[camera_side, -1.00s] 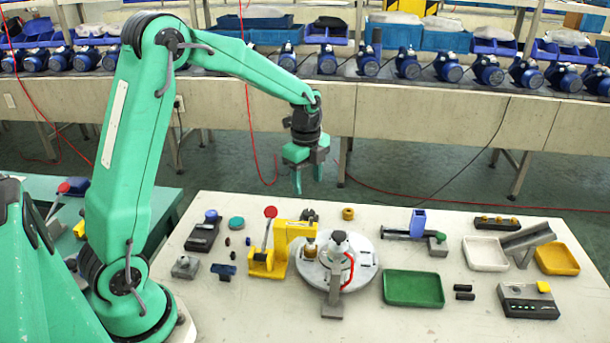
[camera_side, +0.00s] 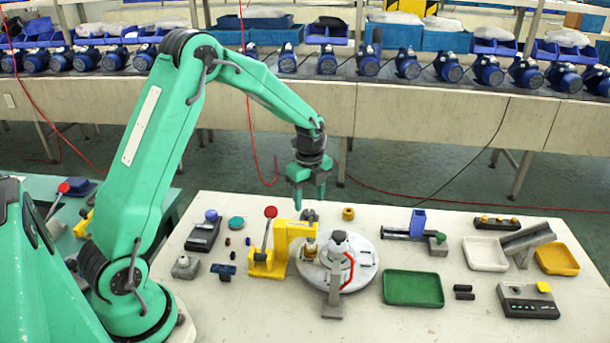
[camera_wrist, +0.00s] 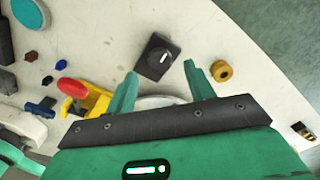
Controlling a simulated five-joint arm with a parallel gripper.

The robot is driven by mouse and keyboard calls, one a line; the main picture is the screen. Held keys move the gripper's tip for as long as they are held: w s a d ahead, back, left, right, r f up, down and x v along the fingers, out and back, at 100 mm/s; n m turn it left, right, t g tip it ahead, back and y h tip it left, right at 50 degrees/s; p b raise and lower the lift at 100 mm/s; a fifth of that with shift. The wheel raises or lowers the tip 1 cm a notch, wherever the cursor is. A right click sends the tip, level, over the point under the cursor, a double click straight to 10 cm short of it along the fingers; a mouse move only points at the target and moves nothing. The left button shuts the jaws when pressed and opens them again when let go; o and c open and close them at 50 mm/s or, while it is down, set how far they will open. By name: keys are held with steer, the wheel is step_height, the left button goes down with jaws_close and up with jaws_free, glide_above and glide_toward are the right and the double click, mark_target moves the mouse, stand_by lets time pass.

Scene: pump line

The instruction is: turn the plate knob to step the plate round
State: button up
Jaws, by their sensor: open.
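The plate knob (camera_wrist: 155,57), a black block with a round dial and a white mark, lies between and beyond my open fingers in the wrist view. In the side view the knob (camera_side: 309,215) is small and dark, behind the yellow press (camera_side: 295,232). The round grey plate (camera_side: 367,262) lies in front of it, with a white-grey part on top. My gripper (camera_side: 309,203) is open and empty, fingers down, above the knob; it also shows in the wrist view (camera_wrist: 160,68). The side view does not settle the height of the gap.
A yellow ring (camera_wrist: 222,70) sits right of the knob. A red-topped lever (camera_side: 268,230) stands on the press's left. A green tray (camera_side: 414,289) lies right of the plate. Small dark and blue parts lie left of the press.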

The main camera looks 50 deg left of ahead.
mark_target(309, 212)
steer(key=shift+f, duration=2)
steer(key=c, duration=1)
steer(key=shift+o, duration=0.2)
